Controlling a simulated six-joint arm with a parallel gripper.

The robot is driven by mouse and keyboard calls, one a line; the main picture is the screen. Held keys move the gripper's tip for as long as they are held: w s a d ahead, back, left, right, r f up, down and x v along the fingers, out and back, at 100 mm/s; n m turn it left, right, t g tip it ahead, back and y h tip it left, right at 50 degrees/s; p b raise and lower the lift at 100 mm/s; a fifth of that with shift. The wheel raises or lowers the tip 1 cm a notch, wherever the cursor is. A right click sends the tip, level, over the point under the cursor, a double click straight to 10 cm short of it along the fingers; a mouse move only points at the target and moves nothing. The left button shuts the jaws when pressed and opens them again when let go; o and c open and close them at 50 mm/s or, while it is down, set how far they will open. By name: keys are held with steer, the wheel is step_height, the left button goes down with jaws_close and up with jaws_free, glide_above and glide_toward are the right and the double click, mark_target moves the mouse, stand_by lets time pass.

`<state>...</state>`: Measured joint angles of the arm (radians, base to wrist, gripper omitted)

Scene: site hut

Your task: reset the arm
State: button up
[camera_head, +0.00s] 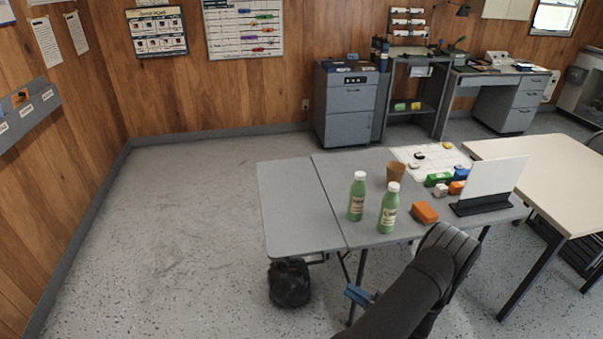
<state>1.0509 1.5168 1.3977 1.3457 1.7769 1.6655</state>
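My dark arm (418,290) rises from the bottom edge and bends at a rounded joint (452,246) near the front edge of the grey table (290,215). A small blue part, which looks like the end of my gripper (359,295), shows left of the arm, below the table's front edge in the picture. The rest of the gripper is hidden behind the arm. Its fingers are too small and covered to tell open from shut. I see nothing clearly held.
Two green bottles (357,197) (388,208), a brown cup (395,171), an orange block (425,212) and a white panel on a black stand (482,207) stand on the table. Smaller blocks lie behind. A black bag (289,283) is underneath. The left floor is clear.

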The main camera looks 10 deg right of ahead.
mark_target(309, 264)
steer(key=shift+w, duration=0.1)
steer(key=x, duration=1.7)
steer(key=shift+a+f, duration=0.1)
steer(key=shift+a, duration=0.05)
